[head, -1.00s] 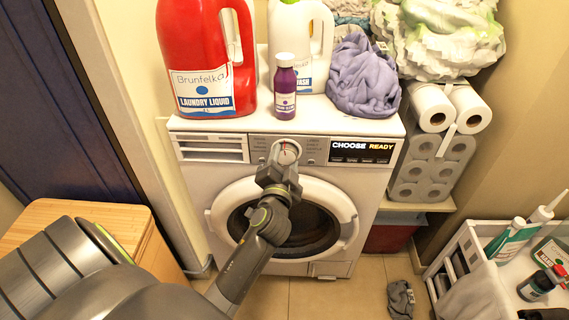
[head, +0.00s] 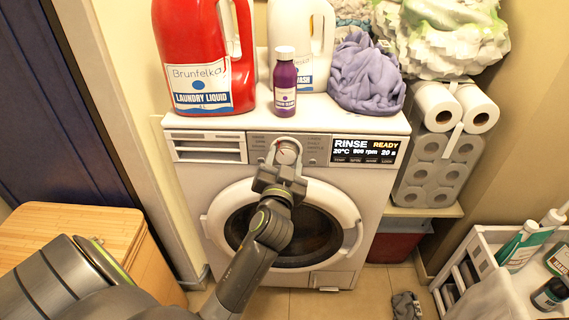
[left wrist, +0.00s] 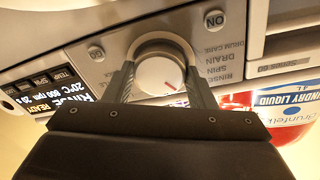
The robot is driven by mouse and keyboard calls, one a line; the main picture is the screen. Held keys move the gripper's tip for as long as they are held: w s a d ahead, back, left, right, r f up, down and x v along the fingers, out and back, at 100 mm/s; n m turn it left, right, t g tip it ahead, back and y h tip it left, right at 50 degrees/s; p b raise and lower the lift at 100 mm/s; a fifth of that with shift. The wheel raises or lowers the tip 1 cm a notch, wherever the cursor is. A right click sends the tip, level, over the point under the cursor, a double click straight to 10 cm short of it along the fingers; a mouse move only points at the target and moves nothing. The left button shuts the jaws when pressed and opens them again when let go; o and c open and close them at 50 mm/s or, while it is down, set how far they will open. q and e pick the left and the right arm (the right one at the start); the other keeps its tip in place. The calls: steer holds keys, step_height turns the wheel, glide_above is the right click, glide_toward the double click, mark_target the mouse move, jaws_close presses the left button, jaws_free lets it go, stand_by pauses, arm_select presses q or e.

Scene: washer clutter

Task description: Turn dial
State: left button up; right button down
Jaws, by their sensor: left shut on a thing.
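The washer's dial (head: 287,152) is a round pale knob with a red mark, in the middle of the control panel. It also shows close up in the left wrist view (left wrist: 158,72). My left gripper (head: 283,160) is at the panel, shut on the dial with one finger on each side; its fingers also show in the left wrist view (left wrist: 160,82). The display (head: 367,150) reads "RINSE", "READY", 20°C. The white washer (head: 196,190) has its round door closed behind my arm. My right gripper is not in view.
A red laundry liquid jug (head: 203,45), a purple bottle (head: 285,85), a white jug (head: 318,55) and a purple cloth (head: 362,75) stand on the washer top, just above the panel. Paper rolls (head: 436,160) are at the right. A white cart (head: 480,265) is at lower right.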

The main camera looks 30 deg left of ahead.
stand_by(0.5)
arm_select(q)
steer(key=o, duration=1)
steer(key=shift+f, duration=0.1)
